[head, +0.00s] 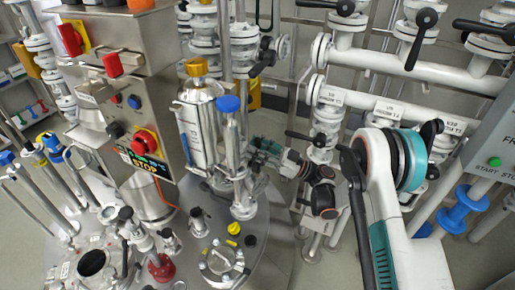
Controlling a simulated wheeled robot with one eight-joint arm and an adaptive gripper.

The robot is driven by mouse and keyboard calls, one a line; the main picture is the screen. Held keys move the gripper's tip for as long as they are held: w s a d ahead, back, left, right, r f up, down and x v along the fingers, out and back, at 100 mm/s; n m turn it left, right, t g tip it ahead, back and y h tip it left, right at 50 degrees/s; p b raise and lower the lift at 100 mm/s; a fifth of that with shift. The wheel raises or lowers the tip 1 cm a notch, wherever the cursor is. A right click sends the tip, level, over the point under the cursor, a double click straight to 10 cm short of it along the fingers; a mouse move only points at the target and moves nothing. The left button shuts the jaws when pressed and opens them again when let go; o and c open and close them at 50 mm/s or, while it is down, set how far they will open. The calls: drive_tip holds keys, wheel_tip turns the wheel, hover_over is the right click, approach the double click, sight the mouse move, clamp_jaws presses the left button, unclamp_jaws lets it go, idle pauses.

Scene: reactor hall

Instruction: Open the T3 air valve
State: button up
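Three small white labels hang on the pipes at upper right. Their print is small; the rightmost label (450,125) seems to be the T3 one. A black valve handle (431,130) shows just below and left of that label. The valve body under it is largely hidden behind my white and teal arm. My gripper (262,150) is near the picture's middle, left of the labelled pipes and well away from the T3 label. It is small and partly lost against the pipework, so I cannot tell whether its fingers are open or shut.
A steel control box with a red STOP button (144,142) stands at left above a round steel vessel lid (222,262) with several fittings. White pipes with black lever handles (421,36) run across upper right. A grey panel with a green START button (494,161) is at the right edge.

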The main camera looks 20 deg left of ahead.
drive_tip(key=v, duration=1.2)
